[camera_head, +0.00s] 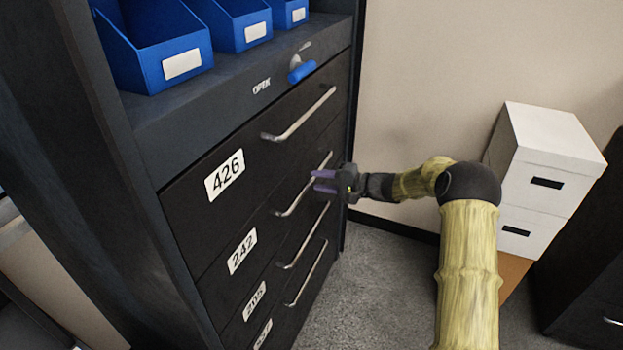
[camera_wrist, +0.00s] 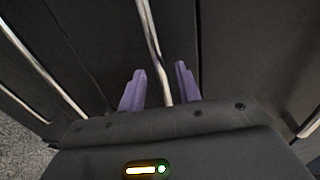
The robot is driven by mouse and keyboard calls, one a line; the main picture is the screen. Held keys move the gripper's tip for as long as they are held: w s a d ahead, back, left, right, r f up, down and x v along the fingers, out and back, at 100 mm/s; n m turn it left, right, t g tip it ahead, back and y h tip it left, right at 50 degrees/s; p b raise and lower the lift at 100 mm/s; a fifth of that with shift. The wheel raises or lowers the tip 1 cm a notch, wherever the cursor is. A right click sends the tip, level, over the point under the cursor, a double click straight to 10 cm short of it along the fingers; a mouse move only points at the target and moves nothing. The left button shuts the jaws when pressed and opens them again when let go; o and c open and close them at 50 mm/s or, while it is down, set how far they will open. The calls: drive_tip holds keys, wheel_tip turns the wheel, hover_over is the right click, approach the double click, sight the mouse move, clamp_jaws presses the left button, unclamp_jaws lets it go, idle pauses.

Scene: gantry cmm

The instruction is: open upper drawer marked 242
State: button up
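The drawer marked 242 (camera_head: 243,251) is the second from the top in a dark cabinet, and its front looks flush with the others. Its silver bar handle (camera_head: 293,204) runs along the front. My gripper (camera_head: 323,182), with purple fingers, is at the right part of this handle. In the wrist view the handle (camera_wrist: 151,35) runs down between the two fingertips (camera_wrist: 160,80). The fingers are apart, with a gap on each side of the bar. Whether either finger touches the bar or the drawer front cannot be told.
The drawer marked 426 (camera_head: 225,176) is above, with its own handle (camera_head: 300,115); more drawers lie below. Blue bins (camera_head: 182,66) stand on top. White boxes (camera_head: 546,165) are stacked at the right. Carpet (camera_head: 372,290) is clear in front.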

sight(311, 178)
drive_tip(key=shift+x, duration=1.8)
drive_tip(key=shift+c, duration=0.2)
clamp_jaws()
